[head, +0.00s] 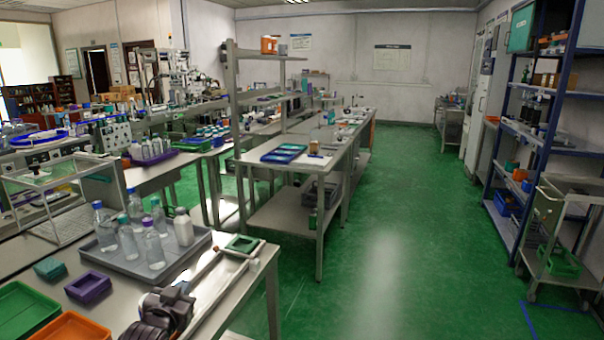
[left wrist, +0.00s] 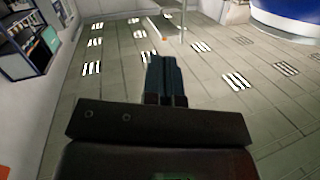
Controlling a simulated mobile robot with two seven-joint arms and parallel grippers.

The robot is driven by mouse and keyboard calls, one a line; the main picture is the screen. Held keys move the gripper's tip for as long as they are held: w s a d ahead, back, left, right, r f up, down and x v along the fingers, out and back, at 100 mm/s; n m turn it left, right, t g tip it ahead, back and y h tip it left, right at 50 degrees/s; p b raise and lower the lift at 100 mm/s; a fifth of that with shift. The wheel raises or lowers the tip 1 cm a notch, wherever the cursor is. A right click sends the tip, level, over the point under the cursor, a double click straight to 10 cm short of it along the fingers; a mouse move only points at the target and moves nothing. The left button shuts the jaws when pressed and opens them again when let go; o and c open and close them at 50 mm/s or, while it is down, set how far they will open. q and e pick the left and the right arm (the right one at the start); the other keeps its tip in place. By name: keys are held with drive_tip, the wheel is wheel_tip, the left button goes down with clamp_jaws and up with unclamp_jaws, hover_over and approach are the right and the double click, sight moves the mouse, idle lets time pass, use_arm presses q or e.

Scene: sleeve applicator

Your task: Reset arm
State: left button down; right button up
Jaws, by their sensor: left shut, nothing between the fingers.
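My left gripper (head: 184,290) shows at the bottom of the head view, dark, over the front edge of the near workbench (head: 28,250). Its fingers also show in the left wrist view (left wrist: 166,75), pressed together, shut and empty. A slim pale device (head: 212,272) lies on the bench just beyond the gripper; I cannot tell whether they touch. A small green tray (head: 243,243) sits at its far end. My right gripper is not in view.
A grey tray (head: 96,262) with several bottles stands behind the gripper. A purple box (head: 88,287), a teal box (head: 50,268), a green bin (head: 22,310) and an orange bin (head: 75,328) are on the left. The green floor aisle (head: 385,240) is clear.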

use_arm(q)
drive_tip(key=s+f+g, duration=0.1)
drive_tip(key=s+f, duration=0.5)
drive_tip(key=s, duration=0.5)
drive_tip(key=s+f+n+g, duration=0.1)
drive_tip(key=s+f+g, duration=0.1)
drive_tip(key=s+f, duration=0.5)
drive_tip(key=s+f+n+g+y, duration=0.1)
drive_tip(key=s+f, duration=0.6)
drive_tip(key=s, duration=0.9)
drive_tip(key=shift+a+f+g, duration=0.15)
drive_tip(key=shift+f+g, duration=0.05)
drive_tip(key=shift+g, duration=0.4)
